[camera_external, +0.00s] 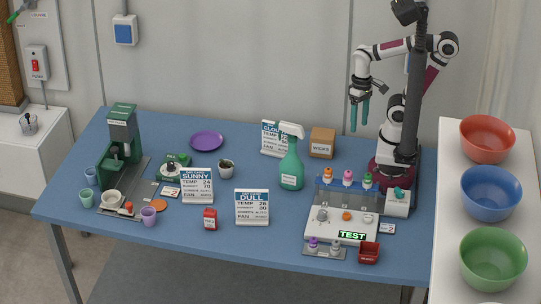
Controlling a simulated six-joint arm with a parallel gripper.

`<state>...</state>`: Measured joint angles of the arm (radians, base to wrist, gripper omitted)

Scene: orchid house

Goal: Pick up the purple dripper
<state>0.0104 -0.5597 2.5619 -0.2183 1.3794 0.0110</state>
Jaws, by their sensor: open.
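A small dripper bottle with a purple top (313,243) stands at the front left of the white test station (318,230), on the right part of the blue table. A similar small bottle (335,248) stands just right of it; its top looks greyish purple. My gripper (360,114) has teal fingers pointing down and is open and empty. It hangs in the air above the back right of the table, well above and behind the purple dripper, touching nothing.
Droppers with orange, pink and green tops (347,178) stand in the station's raised rack. A red bin (369,253) sits right of the bottles. A green spray bottle (291,170) and a sign card (252,207) stand to the left.

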